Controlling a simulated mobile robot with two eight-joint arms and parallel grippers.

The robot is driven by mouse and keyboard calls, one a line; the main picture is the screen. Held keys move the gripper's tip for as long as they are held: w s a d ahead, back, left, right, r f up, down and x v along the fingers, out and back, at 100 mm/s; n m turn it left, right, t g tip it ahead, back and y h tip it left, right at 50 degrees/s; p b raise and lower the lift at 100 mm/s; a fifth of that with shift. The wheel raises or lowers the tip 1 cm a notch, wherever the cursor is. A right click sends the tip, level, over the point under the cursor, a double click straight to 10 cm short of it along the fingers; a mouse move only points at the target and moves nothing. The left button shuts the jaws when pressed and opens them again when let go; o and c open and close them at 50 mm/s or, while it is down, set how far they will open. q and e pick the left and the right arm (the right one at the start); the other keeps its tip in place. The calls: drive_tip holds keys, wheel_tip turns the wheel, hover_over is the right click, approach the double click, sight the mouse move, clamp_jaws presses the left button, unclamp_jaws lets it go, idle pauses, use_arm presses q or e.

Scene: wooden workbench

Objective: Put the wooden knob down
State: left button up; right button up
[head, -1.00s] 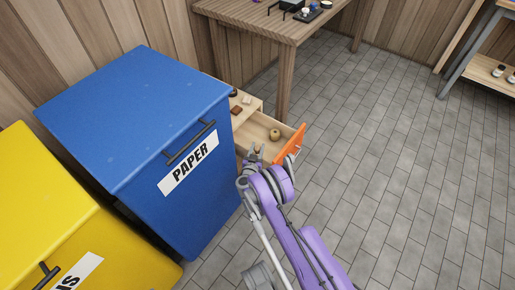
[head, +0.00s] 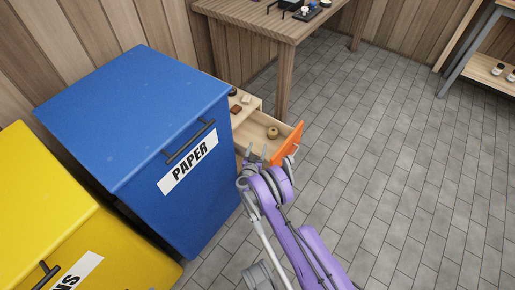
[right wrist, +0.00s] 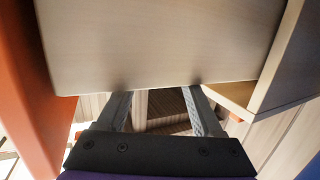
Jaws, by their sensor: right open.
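The wooden knob (head: 272,133) is a small round tan piece resting inside the open drawer (head: 258,127), near its orange front (head: 286,145). My right gripper (head: 257,153) is at the drawer's near side, apart from the knob. It is open with nothing between its fingers. In the right wrist view my right gripper (right wrist: 160,100) has its fingers spread below a pale wooden panel (right wrist: 160,45), with the orange front (right wrist: 25,90) at the left. The knob is not visible there. My left gripper is not in view.
A blue PAPER bin (head: 140,120) stands just left of the drawer, close to my right arm. A yellow bin (head: 45,215) is further left. Small items (head: 240,103) lie on a wooden surface beside the drawer. A workbench (head: 270,22) stands behind. The tiled floor at right is clear.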

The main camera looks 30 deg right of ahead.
drive_tip(key=shift+w+a+r, duration=0.1)
drive_tip(key=shift+a+r, duration=0.05)
drive_tip(key=shift+r, duration=0.3)
drive_tip(key=p+v, duration=0.2)
drive_tip(key=v, duration=1)
drive_tip(key=shift+r+p, duration=0.15)
drive_tip(key=shift+p, duration=0.15)
